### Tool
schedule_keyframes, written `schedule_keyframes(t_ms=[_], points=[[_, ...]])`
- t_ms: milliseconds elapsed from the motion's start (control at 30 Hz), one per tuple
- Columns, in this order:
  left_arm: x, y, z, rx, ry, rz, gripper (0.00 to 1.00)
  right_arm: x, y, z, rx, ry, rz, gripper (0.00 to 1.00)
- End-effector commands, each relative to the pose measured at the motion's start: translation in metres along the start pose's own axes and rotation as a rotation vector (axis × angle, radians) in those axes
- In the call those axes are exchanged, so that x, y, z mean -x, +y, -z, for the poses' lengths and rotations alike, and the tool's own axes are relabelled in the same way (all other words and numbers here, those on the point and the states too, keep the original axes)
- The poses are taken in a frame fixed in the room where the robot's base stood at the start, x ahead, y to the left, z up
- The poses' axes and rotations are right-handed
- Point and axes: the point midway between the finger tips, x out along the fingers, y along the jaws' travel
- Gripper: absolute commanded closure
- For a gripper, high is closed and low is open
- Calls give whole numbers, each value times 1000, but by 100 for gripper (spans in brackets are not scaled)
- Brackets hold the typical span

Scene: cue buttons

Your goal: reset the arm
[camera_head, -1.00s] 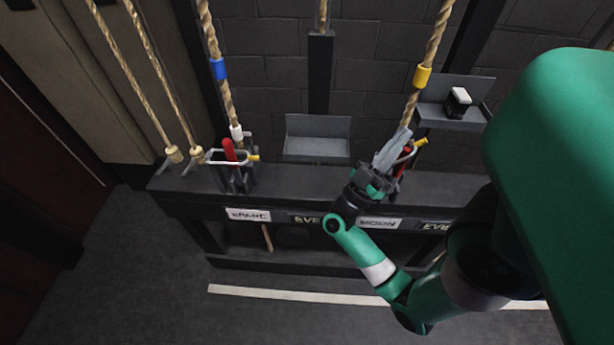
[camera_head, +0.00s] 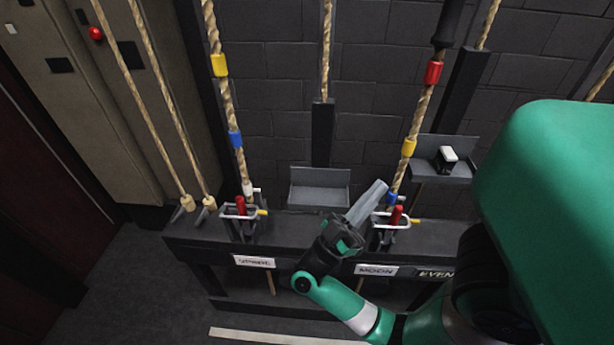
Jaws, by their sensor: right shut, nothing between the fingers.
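My right arm is green and comes in from the lower right. Its gripper (camera_head: 374,193) is shut and empty, in front of the rail and just left of the right-hand rope lock. That rope lock has a red handle (camera_head: 396,216) and a white loop, and is now mostly clear of the gripper. The left rope lock, also with a red handle (camera_head: 241,206), stands on the rail farther left, apart from my gripper. My left gripper does not show.
The dark rail (camera_head: 300,226) carries a label reading MOON (camera_head: 376,270). A grey tray (camera_head: 320,188) stands behind its middle. A shelf (camera_head: 432,172) at the right holds a small black-and-white box (camera_head: 446,158). Ropes with coloured bands rise from the locks. A red button (camera_head: 96,34) is on the left wall.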

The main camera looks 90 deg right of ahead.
Motion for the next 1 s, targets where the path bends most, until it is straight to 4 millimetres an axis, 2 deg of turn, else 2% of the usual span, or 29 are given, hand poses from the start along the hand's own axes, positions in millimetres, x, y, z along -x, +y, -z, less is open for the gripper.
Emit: schedule_keyframes(t_ms=[33,167,767,867,967,1000], points=[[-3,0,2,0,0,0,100,0,0,7,-3,0,1,100],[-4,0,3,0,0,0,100,1,-1,13,0,0,2,100],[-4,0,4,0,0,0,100,1,-1,14,-1,1,2,100],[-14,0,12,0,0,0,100,-6,-2,33,-44,-13,9,100],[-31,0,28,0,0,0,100,-29,-2,81,-181,-89,-22,100],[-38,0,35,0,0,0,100,-44,4,106,-257,-128,-54,100]])
